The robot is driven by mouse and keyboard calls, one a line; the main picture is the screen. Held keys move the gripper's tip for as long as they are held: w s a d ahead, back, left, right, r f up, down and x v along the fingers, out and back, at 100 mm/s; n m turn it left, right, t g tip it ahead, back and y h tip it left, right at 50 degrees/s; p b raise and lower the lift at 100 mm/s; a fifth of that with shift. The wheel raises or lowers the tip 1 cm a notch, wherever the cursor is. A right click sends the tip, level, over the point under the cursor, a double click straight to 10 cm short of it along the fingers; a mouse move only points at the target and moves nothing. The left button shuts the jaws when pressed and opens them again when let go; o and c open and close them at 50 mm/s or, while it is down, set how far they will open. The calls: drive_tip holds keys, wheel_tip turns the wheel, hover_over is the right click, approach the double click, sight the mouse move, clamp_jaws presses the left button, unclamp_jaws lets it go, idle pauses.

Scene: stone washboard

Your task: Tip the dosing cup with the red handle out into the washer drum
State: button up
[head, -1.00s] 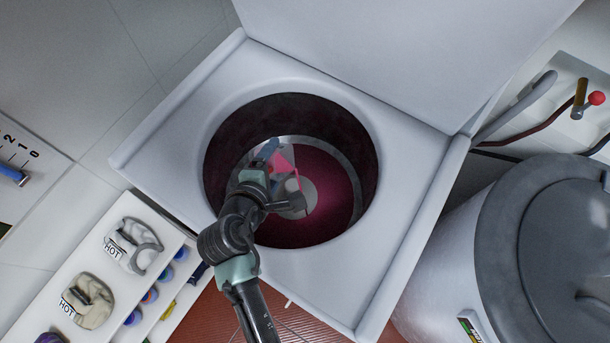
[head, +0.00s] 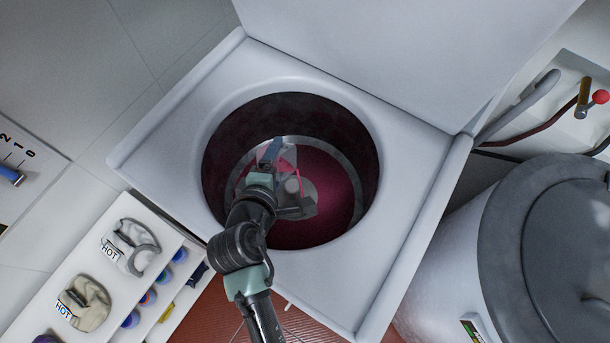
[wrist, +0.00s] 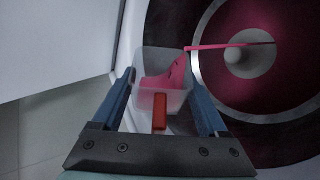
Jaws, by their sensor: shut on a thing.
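The dosing cup (wrist: 147,104) is a clear, boxy cup with a red handle (wrist: 160,112). In the wrist view it sits between the two blue fingers of my gripper (wrist: 160,78), which is shut on it. Pink liquid (wrist: 165,78) lies in the cup, and a thin pink stream leaves its rim to the right. In the head view my gripper (head: 270,155) is over the open washer drum (head: 335,200), and the cup looks tilted, largely hidden by my gripper. Thin pink streaks show beside it. The drum has a dark wall, deep pink bottom and grey hub.
The white washer top (head: 410,180) surrounds the drum, with its lid (head: 400,50) raised behind. A grey lidded tank (head: 550,250) stands at right. A white shelf unit (head: 85,255) with HOT-labelled items and several bottles is at lower left.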

drive_tip(key=shift+s+d+r+m+y+b, duration=0.1)
drive_tip(key=shift+s+d+m+y+b, duration=0.2)
drive_tip(key=shift+d+b, duration=0.25)
idle(0.4)
drive_tip(key=shift+s+d+r+m+t+y, duration=0.15)
drive_tip(key=shift+d+r+m+t+y, duration=0.15)
drive_tip(key=shift+m+t+y, duration=0.25)
idle(1.0)
